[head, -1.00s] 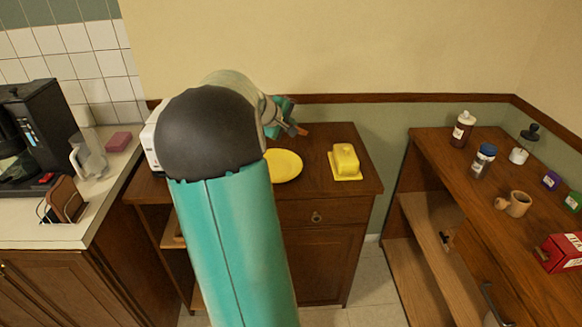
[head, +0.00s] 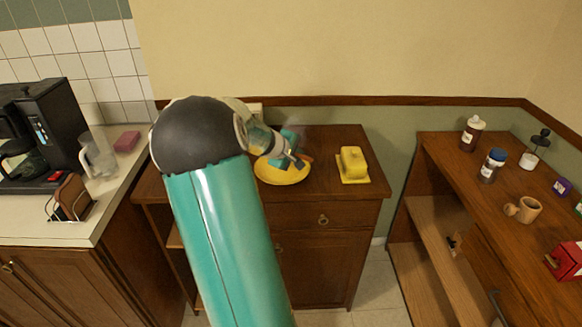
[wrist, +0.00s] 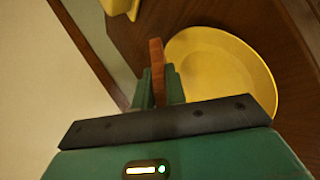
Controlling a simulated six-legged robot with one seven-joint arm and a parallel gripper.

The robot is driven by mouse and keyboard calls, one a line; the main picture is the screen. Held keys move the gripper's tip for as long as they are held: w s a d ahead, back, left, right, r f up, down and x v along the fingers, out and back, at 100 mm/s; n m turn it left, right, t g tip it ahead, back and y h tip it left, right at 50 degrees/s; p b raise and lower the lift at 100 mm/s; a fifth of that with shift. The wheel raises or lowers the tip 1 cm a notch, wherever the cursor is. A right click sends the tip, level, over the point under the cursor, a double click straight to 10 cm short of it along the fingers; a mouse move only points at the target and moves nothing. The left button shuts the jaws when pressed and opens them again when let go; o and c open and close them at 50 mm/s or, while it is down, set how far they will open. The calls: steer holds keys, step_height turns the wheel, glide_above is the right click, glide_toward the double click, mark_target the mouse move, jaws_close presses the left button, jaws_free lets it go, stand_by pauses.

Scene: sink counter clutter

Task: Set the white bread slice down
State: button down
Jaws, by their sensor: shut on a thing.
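The bread slice (wrist: 157,72) shows edge-on in the wrist view as a thin brown-orange strip. My gripper (wrist: 158,88) is shut on it. The slice stands on edge between the fingers, with its white face not visible. In the head view my gripper (head: 292,153) is over the back of the yellow plate (head: 284,176), and only a small orange-brown bit of the slice shows beside the fingers. In the wrist view the plate (wrist: 232,62) is empty where seen and lies right of the slice. I cannot tell whether the slice touches anything below.
A yellow butter dish (head: 353,165) stands right of the plate on the wooden cabinet (head: 345,208). Bare cabinet top lies between and in front of them. A counter with a coffee maker (head: 38,135) is at left. A shelf unit with bottles (head: 492,165) is at right.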

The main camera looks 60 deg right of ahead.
steer(key=c, duration=1.6)
jaws_free()
steer(key=v, duration=0.8)
steer(key=shift+r, duration=0.15)
step_height(320, 180, up, 8)
steer(key=a, duration=0.2)
steer(key=shift+w, duration=0.3)
